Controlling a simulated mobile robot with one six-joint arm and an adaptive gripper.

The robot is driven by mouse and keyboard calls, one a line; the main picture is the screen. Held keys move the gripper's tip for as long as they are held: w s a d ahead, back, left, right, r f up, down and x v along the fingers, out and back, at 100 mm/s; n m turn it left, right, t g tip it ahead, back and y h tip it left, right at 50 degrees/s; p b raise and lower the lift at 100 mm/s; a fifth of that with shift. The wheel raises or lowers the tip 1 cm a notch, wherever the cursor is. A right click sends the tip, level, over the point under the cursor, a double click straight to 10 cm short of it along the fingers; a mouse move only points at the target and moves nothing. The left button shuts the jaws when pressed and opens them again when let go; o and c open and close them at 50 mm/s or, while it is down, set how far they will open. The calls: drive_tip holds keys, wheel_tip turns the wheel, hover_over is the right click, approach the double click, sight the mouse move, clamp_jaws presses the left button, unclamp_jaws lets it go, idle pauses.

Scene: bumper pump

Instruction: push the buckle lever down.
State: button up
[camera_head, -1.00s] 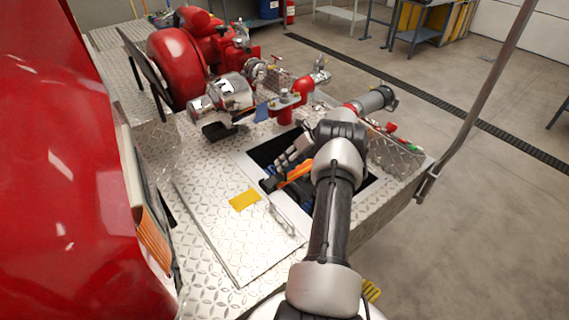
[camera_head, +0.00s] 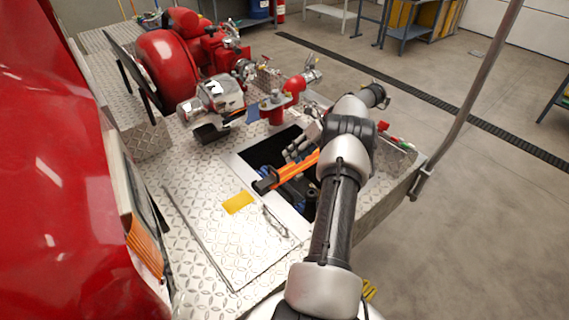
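An orange bar with a black end (camera_head: 294,173) lies across the open dark recess (camera_head: 261,152) in the tread-plate deck. It is the only lever-like part I see there, but I cannot tell if it is the buckle lever. It slants up to the right, where my arm hides its far end. My gripper (camera_head: 292,151), with grey fingers, shows at the left of my wrist, just above and behind the bar in the picture. A gap shows between the fingers and the bar's near end. Whether the fingers are open or shut is too small to tell.
Blue and black parts lie inside the recess. A hatch lid (camera_head: 225,235) with a yellow label (camera_head: 238,202) is in front of it. Red pump fittings (camera_head: 275,108) and a silver motor (camera_head: 217,96) stand behind. A slanted metal pole (camera_head: 465,115) rises at the right.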

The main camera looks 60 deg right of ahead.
drive_tip(key=v, duration=0.4)
drive_tip(key=shift+r, duration=0.25)
drive_tip(key=shift+a, duration=0.1)
